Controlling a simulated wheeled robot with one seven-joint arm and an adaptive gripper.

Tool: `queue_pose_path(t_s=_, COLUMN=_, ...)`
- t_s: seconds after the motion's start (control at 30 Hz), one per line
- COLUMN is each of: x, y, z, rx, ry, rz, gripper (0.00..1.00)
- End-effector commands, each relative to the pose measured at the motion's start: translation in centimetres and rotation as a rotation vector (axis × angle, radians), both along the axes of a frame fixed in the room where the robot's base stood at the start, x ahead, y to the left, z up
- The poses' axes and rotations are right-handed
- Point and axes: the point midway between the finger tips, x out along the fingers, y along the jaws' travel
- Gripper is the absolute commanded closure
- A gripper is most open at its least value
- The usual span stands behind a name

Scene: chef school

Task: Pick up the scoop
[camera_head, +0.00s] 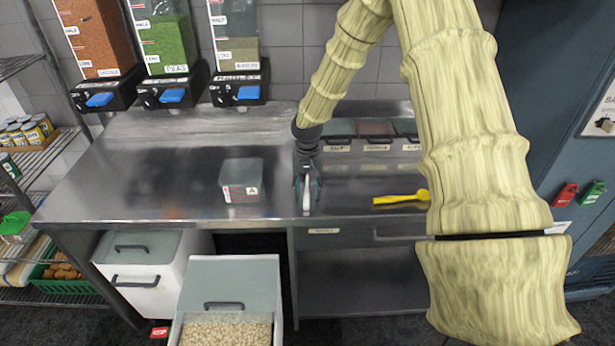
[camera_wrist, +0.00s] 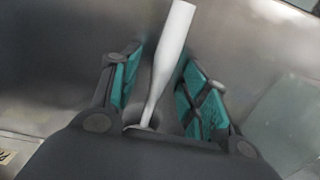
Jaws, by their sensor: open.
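A white utensil with a long tapered handle (camera_wrist: 172,50) lies between the teal-padded fingers of my gripper (camera_wrist: 160,75) in the wrist view. Its lower end is partly hidden by the gripper body, so I cannot tell fully whether it is a scoop. In the head view, my gripper (camera_head: 307,187) points down over the front of the steel counter, with the white utensil (camera_head: 306,197) between its fingers. The fingers are open, with gaps on both sides of the handle. A yellow scoop-like utensil (camera_head: 398,199) lies on the counter to the right, apart from my gripper.
A clear lidded container (camera_head: 240,180) stands on the steel counter (camera_head: 130,185) left of my gripper. Dispensers (camera_head: 170,55) hang at the back left. Small lidded bins (camera_head: 375,130) sit at the back right. A bin of pale beans (camera_head: 225,332) stands below in front.

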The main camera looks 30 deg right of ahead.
Motion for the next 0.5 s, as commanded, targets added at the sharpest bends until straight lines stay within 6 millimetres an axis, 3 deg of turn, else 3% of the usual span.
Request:
queue_pose_path(t_s=0.17, x=0.01, y=-0.02, z=-0.01, rx=0.0, ry=0.0, rz=-0.001, gripper=0.55)
queue_pose_path(t_s=0.4, x=0.01, y=-0.02, z=0.01, rx=0.0, ry=0.0, rz=-0.001, gripper=0.96)
queue_pose_path(t_s=0.5, x=0.02, y=-0.03, z=0.03, rx=0.0, ry=0.0, rz=-0.001, gripper=1.0)
